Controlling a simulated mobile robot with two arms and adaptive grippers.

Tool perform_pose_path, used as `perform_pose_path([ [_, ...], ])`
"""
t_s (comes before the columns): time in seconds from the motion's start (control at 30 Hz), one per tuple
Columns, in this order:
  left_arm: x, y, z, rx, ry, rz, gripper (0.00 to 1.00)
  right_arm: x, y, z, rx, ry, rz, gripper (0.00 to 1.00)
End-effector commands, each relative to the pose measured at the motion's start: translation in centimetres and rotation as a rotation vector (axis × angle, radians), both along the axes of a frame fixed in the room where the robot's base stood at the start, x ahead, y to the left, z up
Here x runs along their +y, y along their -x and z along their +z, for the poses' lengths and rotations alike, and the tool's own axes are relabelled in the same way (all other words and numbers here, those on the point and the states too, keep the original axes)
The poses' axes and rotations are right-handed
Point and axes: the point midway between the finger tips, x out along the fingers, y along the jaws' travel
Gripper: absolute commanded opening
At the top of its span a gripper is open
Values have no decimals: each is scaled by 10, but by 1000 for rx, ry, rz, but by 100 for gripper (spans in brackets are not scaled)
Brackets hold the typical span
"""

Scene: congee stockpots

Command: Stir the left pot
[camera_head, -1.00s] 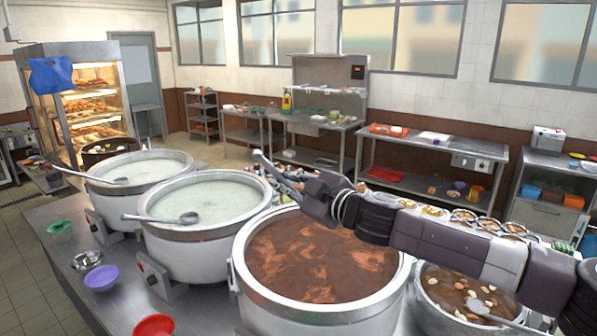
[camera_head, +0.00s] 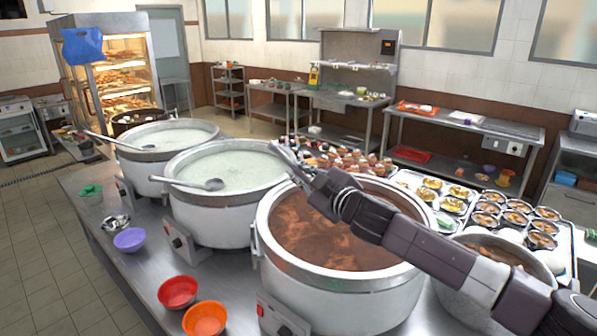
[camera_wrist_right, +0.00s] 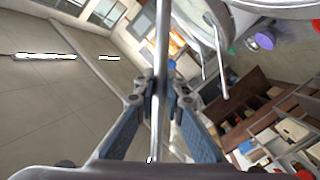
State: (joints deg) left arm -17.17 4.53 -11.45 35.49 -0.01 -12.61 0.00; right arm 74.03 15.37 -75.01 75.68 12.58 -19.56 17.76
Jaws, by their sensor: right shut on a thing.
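Two large steel pots of white congee stand at the left: the far left pot (camera_head: 146,183) and the second congee pot (camera_head: 212,222). Each has a ladle resting in it, one in the far pot (camera_head: 143,148) and one in the second pot (camera_head: 208,184). My right gripper (camera_head: 284,158) is over the back-left edge of the brown-stew pot (camera_head: 335,290), beside the second congee pot. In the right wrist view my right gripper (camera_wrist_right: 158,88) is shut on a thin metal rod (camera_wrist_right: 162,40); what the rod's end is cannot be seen. My left gripper is not in view.
Purple (camera_head: 130,239), red (camera_head: 177,291) and orange (camera_head: 204,319) bowls sit along the counter's front edge. A smaller pot (camera_head: 535,265) stands at the right, partly behind my right arm. Trays of filled bowls (camera_head: 515,215) lie behind it. Open floor (camera_head: 40,240) lies at the left.

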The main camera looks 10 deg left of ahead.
Motion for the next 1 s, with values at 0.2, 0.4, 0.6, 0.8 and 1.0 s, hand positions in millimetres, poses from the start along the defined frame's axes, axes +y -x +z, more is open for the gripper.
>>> perform_pose_path([
  [0.2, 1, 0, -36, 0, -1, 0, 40, 0, 0, -34, -2, -1, 1, 0],
  [0.4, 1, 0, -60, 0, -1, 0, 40, 0, 0, -58, -1, 0, 1, 0],
  [0.6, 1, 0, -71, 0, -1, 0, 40, 0, 0, -83, 1, -2, 1, 0],
  [0.8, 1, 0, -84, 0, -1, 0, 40, 0, 0, -106, 0, -1, 1, 0],
  [1.0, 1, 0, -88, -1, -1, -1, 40, 0, 0, -115, -2, -1, 1, 0],
])
